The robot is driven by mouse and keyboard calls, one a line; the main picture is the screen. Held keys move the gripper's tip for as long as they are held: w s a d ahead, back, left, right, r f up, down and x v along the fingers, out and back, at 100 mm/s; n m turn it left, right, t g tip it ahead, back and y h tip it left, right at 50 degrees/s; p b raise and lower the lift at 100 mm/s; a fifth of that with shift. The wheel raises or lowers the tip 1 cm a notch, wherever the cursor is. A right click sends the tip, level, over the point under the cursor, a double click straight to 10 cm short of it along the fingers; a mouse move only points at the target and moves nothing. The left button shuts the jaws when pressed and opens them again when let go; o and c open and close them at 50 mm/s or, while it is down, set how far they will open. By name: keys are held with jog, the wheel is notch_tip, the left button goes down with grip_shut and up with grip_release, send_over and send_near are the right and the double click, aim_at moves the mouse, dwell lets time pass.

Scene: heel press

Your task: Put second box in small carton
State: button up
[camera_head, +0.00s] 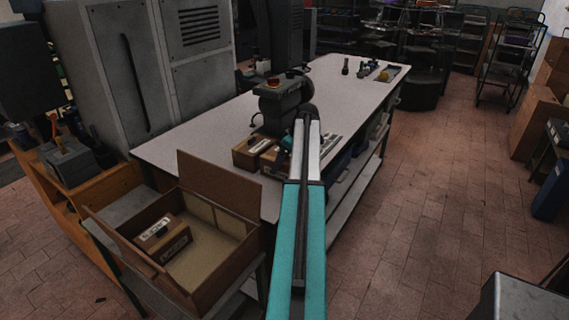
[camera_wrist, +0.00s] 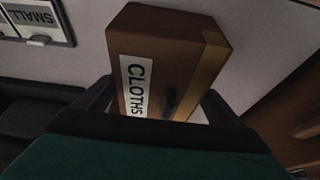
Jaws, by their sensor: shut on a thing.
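A brown box with a white label reading CLOTHS (camera_wrist: 165,60) sits between the two dark fingers of my gripper (camera_wrist: 157,104) in the wrist view. The gripper is shut on it. In the head view my arm reaches over the table, and the gripper is mostly hidden beside two brown boxes (camera_head: 248,154). I cannot tell for sure which of these is the held one. The small carton (camera_head: 232,271) stands open at the lower left with flaps up. One labelled brown box (camera_head: 163,238) lies inside against its left side. The carton's right part is bare.
The long pale table (camera_head: 340,92) carries a dark press machine (camera_head: 280,98) just behind the boxes. Small tools (camera_head: 362,70) lie at its far end. A grey cabinet (camera_head: 125,75) stands at the left. A SMALL label (camera_wrist: 32,12) shows in the wrist view.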

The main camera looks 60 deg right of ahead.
jog(key=shift+r, duration=0.15)
jog(key=shift+r+b, duration=0.8)
jog(key=shift+r, duration=0.3)
jog(key=s+r+b, duration=0.2)
jog(key=s+b, duration=0.3)
jog(key=s, duration=1.1)
jog(key=shift+d+r, duration=0.25)
jog(key=shift+d, duration=0.05)
jog(key=shift+s, duration=0.1)
